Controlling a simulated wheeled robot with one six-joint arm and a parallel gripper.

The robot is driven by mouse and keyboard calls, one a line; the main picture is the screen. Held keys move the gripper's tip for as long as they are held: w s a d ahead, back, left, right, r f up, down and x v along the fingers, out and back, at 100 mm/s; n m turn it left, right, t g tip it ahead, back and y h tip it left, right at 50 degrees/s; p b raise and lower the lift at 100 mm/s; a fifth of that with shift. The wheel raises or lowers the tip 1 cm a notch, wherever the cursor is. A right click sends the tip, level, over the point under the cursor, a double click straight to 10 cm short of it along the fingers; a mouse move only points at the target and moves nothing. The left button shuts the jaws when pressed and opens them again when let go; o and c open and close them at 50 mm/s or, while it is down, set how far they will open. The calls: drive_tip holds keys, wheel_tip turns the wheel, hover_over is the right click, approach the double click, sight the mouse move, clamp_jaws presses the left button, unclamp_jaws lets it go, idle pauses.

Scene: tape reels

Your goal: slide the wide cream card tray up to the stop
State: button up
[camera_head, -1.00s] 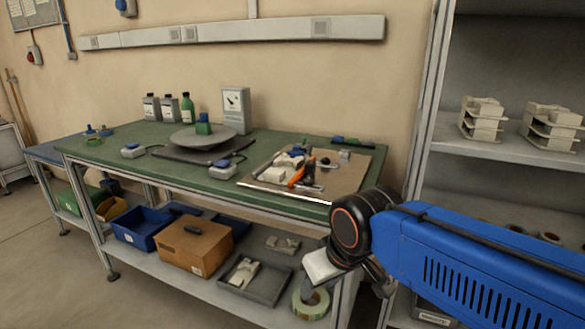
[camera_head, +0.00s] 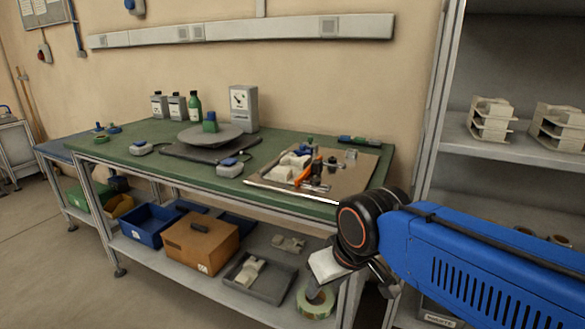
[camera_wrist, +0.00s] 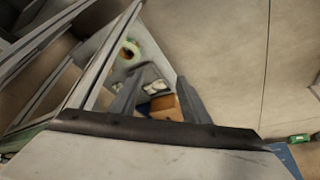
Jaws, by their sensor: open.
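I cannot tell for sure which thing is the wide cream card tray. Two cream tiered holders, one at the left (camera_head: 490,120) and one at the right (camera_head: 558,127), stand on the grey shelf at the right. A cream piece (camera_head: 250,271) lies in a dark grey tray (camera_head: 272,292) on the bench's lower shelf. No stop can be made out. My gripper (camera_wrist: 158,82) is open and empty in the wrist view, its fingers apart in the air. In the head view it hangs below my wrist, mostly hidden, in front of the bench's right end, apart from these cream things.
The green bench (camera_head: 130,152) holds a tan board (camera_head: 345,178) with small tools, a round grey turntable (camera_head: 215,135), bottles and a meter (camera_head: 243,105). Below are a blue bin (camera_head: 148,225), a brown box (camera_head: 200,243) and a tape reel (camera_head: 317,303). Open floor lies front left.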

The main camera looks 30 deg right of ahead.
drive_tip(key=shift+w+r, duration=0.1)
drive_tip(key=shift+r, duration=0.05)
drive_tip(key=c, duration=0.7)
drive_tip(key=w+r+m, duration=0.1)
drive_tip(key=w+r, duration=0.3)
drive_tip(key=w+r+m+g, duration=0.1)
drive_tip(key=w+r+m, duration=0.1)
drive_tip(key=w+r, duration=0.2)
drive_tip(key=w+r+m+g, duration=0.1)
drive_tip(key=w+r, duration=0.3)
drive_tip(key=r, duration=0.1)
drive_tip(key=shift+a+r+m, duration=0.15)
drive_tip(key=shift+a+m, duration=0.15)
clamp_jaws()
drive_tip(key=w+a+r+m+g, duration=0.1)
drive_tip(key=w+r+m, duration=0.2)
drive_tip(key=w+r, duration=0.35)
drive_tip(key=w+r+m+g, duration=0.2)
drive_tip(key=w+r+m, duration=0.1)
drive_tip(key=w, duration=0.6)
wheel_tip(320, 180, down, 10)
drive_tip(key=shift+w+a+r, duration=0.1)
drive_tip(key=shift+r, duration=0.15)
drive_tip(key=shift+w+d+f, duration=0.2)
drive_tip(key=shift+d+f, duration=0.05)
drive_tip(key=shift+w+d, duration=1.05)
drive_tip(key=shift+d, duration=0.3)
